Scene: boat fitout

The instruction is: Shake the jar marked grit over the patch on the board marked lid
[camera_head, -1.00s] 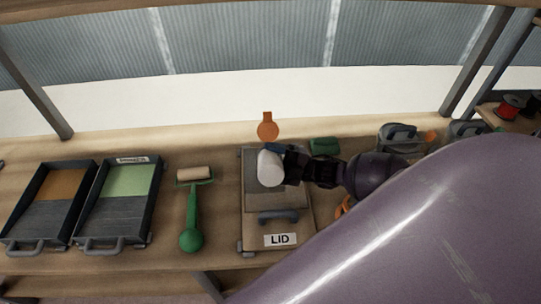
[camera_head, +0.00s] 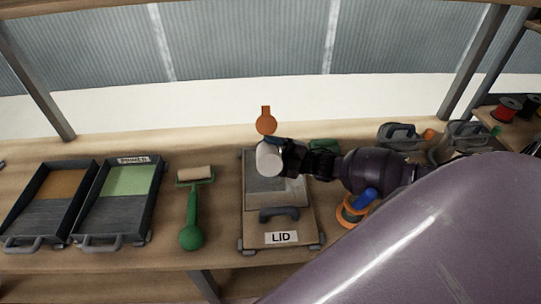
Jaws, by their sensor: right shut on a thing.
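The board marked LID (camera_head: 257,222) lies on the bench in the middle, with a dark handle (camera_head: 279,213) and a white label at its front. A grey patch (camera_head: 272,190) covers its back part. My right gripper (camera_head: 284,158) comes in from the right and is shut on a pale jar (camera_head: 269,159). The jar is tilted well over above the back part of the patch. No marking on the jar can be read from here. My left gripper is not in view.
Two dark trays, one with orange (camera_head: 63,184) and one with green (camera_head: 131,181), lie at the left. A green-handled roller (camera_head: 191,208) lies beside the board. An orange paddle-shaped thing (camera_head: 266,122) is behind it. An orange ring (camera_head: 350,213) and grey containers (camera_head: 399,137) are at the right.

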